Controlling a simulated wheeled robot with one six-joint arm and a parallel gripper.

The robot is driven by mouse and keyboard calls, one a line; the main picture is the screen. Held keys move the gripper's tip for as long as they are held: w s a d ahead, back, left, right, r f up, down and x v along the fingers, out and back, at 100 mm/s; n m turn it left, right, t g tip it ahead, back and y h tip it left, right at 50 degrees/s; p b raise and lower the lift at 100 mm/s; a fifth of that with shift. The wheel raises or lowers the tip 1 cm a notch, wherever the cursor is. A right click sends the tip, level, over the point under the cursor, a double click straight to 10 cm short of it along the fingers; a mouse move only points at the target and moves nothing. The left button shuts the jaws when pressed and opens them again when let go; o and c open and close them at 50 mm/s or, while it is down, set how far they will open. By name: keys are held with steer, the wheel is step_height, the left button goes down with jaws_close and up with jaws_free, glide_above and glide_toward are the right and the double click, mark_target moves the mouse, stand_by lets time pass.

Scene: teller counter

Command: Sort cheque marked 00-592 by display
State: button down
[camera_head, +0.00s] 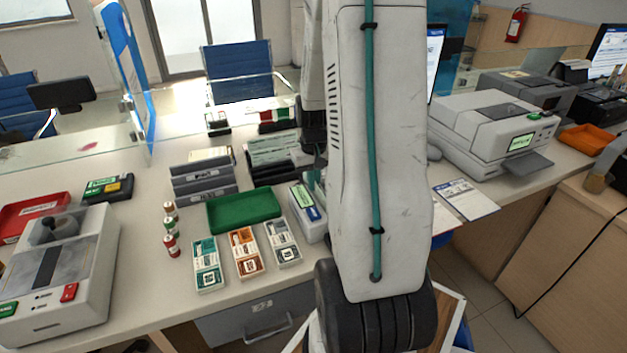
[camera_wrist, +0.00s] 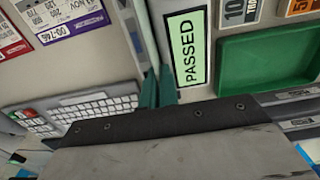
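In the wrist view a display (camera_wrist: 186,48) shows the word PASSED in black on green. In the head view a small white device (camera_head: 307,222) with a green screen stands left of my arm. My gripper (camera_wrist: 158,88) has its teal fingers close together beside the display; I cannot tell whether anything thin is between them. Its tip is mostly hidden behind my arm in the head view. Dark labelled holders (camera_head: 203,182) stand behind the green tray; their lettering is too small to read surely. A printed green-white paper (camera_head: 272,148) rests at the right holder. I cannot read 00-592 anywhere.
A green tray (camera_head: 243,211) lies left of the device, with several printed note bundles (camera_head: 246,253) in front. Small stamps (camera_head: 170,228) stand to the left. A large grey machine (camera_head: 492,130) is at the right. The wrist view shows a keyboard (camera_wrist: 85,107) and a 00-746 label.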

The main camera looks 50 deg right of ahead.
steer(key=shift+r, duration=0.15)
step_height(320, 180, up, 11)
steer(key=shift+r, duration=0.15)
stand_by(2.0)
stand_by(0.5)
